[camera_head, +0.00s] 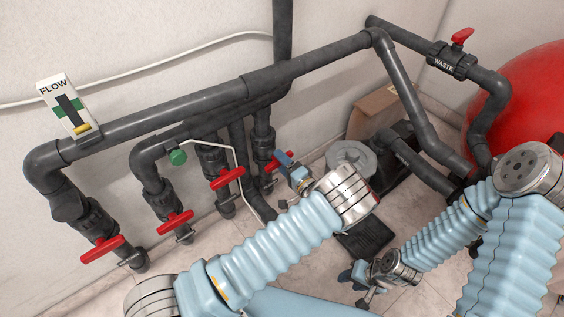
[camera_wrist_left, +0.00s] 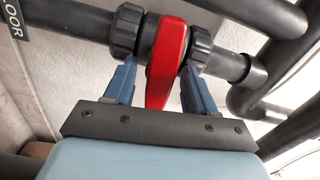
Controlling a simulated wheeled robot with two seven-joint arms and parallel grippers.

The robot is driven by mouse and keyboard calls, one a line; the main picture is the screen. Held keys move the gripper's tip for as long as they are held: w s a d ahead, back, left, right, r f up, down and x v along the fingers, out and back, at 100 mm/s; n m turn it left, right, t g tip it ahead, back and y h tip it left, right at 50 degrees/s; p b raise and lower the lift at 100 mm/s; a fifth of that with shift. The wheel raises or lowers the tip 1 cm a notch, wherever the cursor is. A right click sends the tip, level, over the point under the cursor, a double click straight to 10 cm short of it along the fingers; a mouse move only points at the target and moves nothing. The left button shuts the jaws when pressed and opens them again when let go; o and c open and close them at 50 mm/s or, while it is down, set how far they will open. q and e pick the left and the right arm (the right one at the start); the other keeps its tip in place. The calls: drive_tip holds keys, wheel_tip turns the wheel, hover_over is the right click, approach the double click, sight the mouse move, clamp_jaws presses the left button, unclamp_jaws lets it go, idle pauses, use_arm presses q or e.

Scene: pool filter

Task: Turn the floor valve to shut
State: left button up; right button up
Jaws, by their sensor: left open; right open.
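The floor valve's red handle (camera_head: 280,162) is on a vertical dark pipe, the rightmost of the row of red-handled valves. In the left wrist view the red handle (camera_wrist_left: 167,62) stands between the two blue fingers of my left gripper (camera_wrist_left: 156,74). The fingers are apart, with a gap visible on each side of the handle. In the head view my left gripper (camera_head: 292,172) is at this handle and partly covers it. My right gripper (camera_head: 365,276) is low at the right, open and away from the valves.
Other red valve handles (camera_head: 227,179) stand to the left. A FLOW gauge (camera_head: 64,106) sits on the upper pipe (camera_head: 170,111). A WASTE valve (camera_head: 453,58) and a red tank (camera_head: 530,95) are at the right.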

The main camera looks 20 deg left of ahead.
use_arm(q)
drive_tip(key=c, duration=1)
drive_tip(key=shift+f+m+b, duration=0.1)
drive_tip(key=shift+m+b, duration=0.3)
drive_tip(key=shift+m, duration=0.4)
drive_tip(key=shift+o, duration=0.2)
drive_tip(key=o, duration=1)
drive_tip(key=shift+c, duration=0.2)
drive_tip(key=b+v, duration=0.1)
drive_tip(key=v, duration=1.3)
